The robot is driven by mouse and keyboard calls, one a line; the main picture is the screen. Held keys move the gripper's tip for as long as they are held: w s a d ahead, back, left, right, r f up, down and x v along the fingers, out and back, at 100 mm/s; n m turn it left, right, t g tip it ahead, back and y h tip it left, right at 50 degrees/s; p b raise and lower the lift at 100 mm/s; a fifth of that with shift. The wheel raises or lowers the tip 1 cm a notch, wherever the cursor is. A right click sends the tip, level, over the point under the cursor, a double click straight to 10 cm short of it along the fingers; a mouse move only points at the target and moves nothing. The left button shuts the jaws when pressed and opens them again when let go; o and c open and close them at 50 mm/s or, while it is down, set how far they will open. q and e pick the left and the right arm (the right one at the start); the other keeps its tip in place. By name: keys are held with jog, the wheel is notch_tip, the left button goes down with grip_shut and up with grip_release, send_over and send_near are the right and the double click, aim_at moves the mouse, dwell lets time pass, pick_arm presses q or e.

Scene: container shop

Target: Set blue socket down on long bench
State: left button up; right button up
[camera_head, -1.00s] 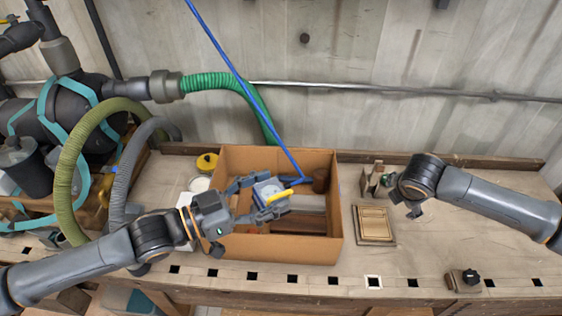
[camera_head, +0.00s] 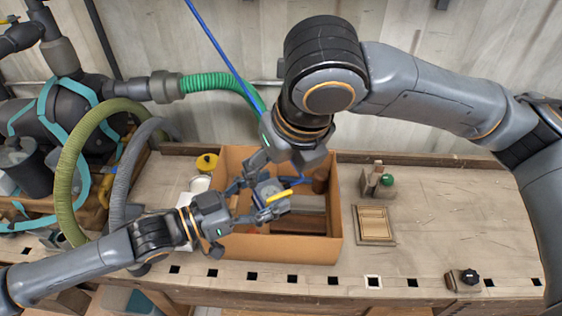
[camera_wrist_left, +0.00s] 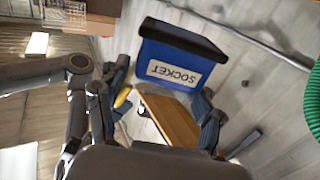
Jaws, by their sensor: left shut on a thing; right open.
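The blue socket (camera_head: 268,188) is a small box with a greyish face in the head view. In the left wrist view it is a blue block (camera_wrist_left: 178,66) with a dark top and a white "SOCKET" label. My left gripper (camera_head: 260,201) is shut on it and holds it over the open cardboard box (camera_head: 290,250). My right gripper (camera_head: 272,170) is open, just above and beside the socket; I cannot tell whether it touches. The long bench (camera_head: 450,215) runs under the box, with bare top to the right.
A wooden framed panel (camera_head: 374,224) and a small item with a green ball (camera_head: 386,180) sit right of the box. A black-knobbed block (camera_head: 466,279) is at the front edge. Hoses (camera_head: 75,170) and a yellow-lidded pot (camera_head: 207,162) are left. A yellow-handled tool (camera_head: 279,196) shows by the socket.

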aim_at(270, 188)
pick_arm(q)
jog(key=shift+d+r, duration=0.1)
jog(key=shift+r, duration=0.15)
pick_arm(e)
jog(key=x, duration=1.1)
jog(key=shift+w+f, duration=0.2)
jog(key=shift+f, duration=0.1)
grip_shut()
pick_arm(q)
jog(key=o, duration=1.9)
pick_arm(e)
jog(key=shift+r, duration=0.15)
pick_arm(q)
jog(key=shift+f, duration=0.2)
